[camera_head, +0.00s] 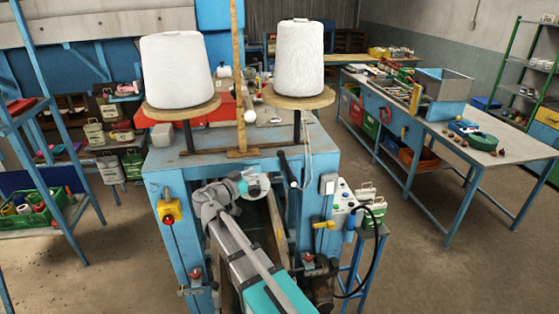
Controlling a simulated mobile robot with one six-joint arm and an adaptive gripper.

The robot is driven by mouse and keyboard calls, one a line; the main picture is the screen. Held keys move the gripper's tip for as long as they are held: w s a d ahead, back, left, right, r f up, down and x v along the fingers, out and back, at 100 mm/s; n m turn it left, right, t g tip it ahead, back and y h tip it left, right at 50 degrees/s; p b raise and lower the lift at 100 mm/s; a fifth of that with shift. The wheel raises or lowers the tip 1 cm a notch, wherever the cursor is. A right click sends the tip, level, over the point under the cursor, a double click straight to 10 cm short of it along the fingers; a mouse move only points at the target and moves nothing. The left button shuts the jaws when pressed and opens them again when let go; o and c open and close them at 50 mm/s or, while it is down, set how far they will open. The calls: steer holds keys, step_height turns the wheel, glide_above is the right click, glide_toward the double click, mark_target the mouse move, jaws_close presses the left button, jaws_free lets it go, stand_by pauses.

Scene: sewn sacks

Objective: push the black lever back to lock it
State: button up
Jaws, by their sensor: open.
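The black lever (286,168) stands on the upper front of the blue machine (190,235), right of centre. It is a slim black bar, tilted with its top end to the left. My gripper (262,184) is just left of the lever, at the end of my grey and teal arm that reaches in from below. The gripper is open. Its fingertips are small and partly hidden by the wrist, and a small gap seems to lie between them and the lever; I cannot tell whether they touch.
Two white thread cones (176,70) (299,57) stand on wooden discs above the machine, with a wooden post between them. A yellow switch box (169,211) is left of my arm. Floor is free further right.

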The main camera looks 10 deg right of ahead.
mark_target(281, 160)
steer(key=x, duration=1.2)
steer(key=shift+w+d, duration=0.2)
steer(key=shift+d, duration=0.15)
jaws_close()
